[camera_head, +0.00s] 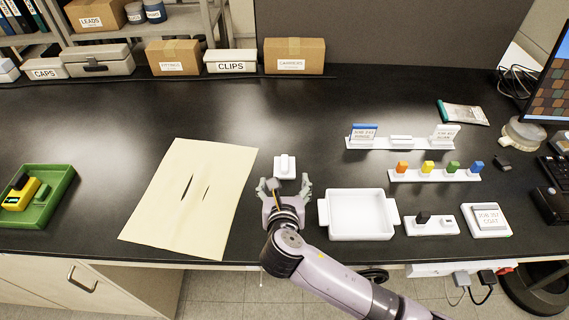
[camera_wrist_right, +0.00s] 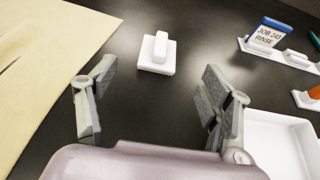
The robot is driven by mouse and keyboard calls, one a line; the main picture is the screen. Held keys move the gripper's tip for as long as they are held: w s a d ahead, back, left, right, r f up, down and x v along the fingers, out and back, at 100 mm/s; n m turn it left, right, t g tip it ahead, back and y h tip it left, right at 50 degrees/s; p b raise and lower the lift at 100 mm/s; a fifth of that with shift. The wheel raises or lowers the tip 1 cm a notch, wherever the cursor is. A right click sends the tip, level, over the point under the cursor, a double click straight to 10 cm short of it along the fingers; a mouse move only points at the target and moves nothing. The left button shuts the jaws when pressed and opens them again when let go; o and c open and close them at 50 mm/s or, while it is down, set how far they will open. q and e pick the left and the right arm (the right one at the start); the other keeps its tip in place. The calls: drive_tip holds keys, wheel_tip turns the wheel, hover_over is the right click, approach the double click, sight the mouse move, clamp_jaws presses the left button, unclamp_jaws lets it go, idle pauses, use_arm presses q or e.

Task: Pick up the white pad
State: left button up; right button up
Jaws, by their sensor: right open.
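A small white pad with a raised grip bar (camera_head: 284,172) lies flat on the black bench, left of the white tray. In the right wrist view the pad (camera_wrist_right: 150,68) sits just beyond my fingertips, near the middle. My right gripper (camera_head: 284,188) is open, its two fingers spread just in front of the pad with nothing between them. It also shows open in the right wrist view (camera_wrist_right: 158,78). The pad looks free of the fingers. My left gripper is not in view.
A beige sheet with dark slits (camera_head: 190,205) lies to the left. An empty white tray (camera_head: 361,235) stands close on the right. Racks of coloured pieces (camera_head: 434,175) and job cards are farther right. A green tray (camera_head: 60,180) is at far left. The bench behind the pad is clear.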

sight(285, 163)
drive_tip(key=x, duration=0.6)
drive_tip(key=shift+w+f+p, duration=0.1)
drive_tip(key=shift+w+p, duration=0.2)
drive_tip(key=shift+w, duration=0.35)
drive_tip(key=shift+p+x, duration=0.5)
drive_tip(key=shift+x, duration=1.7)
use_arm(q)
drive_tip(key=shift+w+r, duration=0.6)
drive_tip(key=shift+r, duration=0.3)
use_arm(e)
drive_tip(key=shift+c, duration=0.3)
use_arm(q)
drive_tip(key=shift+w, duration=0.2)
use_arm(e)
drive_tip(key=shift+d, duration=0.1)
drive_tip(key=c, duration=1.2)
